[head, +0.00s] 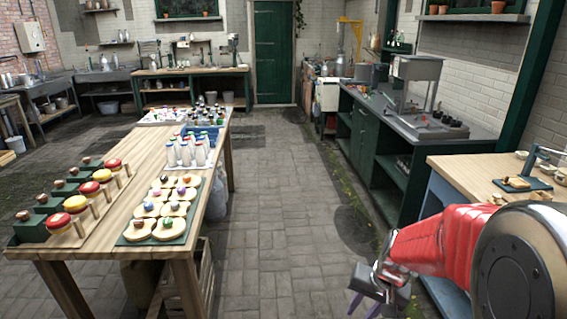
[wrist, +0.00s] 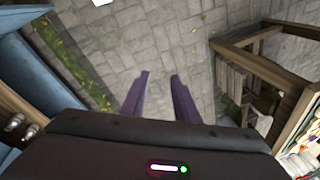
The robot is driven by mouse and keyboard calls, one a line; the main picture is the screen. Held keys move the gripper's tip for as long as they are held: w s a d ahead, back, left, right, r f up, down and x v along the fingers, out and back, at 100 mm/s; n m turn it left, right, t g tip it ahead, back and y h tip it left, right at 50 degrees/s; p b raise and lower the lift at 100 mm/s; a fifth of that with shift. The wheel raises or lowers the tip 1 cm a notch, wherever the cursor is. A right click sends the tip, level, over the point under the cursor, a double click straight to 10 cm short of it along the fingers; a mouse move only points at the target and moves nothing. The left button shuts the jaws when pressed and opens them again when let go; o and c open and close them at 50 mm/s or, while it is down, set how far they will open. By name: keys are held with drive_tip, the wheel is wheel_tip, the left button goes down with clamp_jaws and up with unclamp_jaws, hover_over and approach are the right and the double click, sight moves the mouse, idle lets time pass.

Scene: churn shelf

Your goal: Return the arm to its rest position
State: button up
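My red arm reaches in from the right edge of the head view. My gripper (head: 367,303) hangs low over the paved floor, between the long wooden table and the right-hand bench. In the wrist view my gripper (wrist: 160,90) shows two purple fingers spread apart with only paving between them. It is open and holds nothing. The fingertips touch nothing that I can see.
The wooden table (head: 102,200) on the left holds round-topped pieces, a green board (head: 160,229) and bottles (head: 185,153). A bench (head: 460,172) with blue sides stands close on the right. A wooden crate (head: 197,285) sits under the table. The paved aisle (head: 285,200) is clear.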

drive_tip(key=s+a+r+n+t, duration=0.1)
drive_tip(key=s+a+r+n, duration=0.1)
drive_tip(key=s+r, duration=0.6)
drive_tip(key=s+a+r+n+t+h, duration=0.1)
drive_tip(key=s+a+r+n+t, duration=0.1)
drive_tip(key=s+r, duration=0.6)
wheel_tip(320, 180, up, 2)
drive_tip(key=shift+s+r+n+t+h, duration=0.1)
drive_tip(key=shift+s+n+t+h, duration=0.2)
drive_tip(key=shift+d, duration=0.15)
idle(0.4)
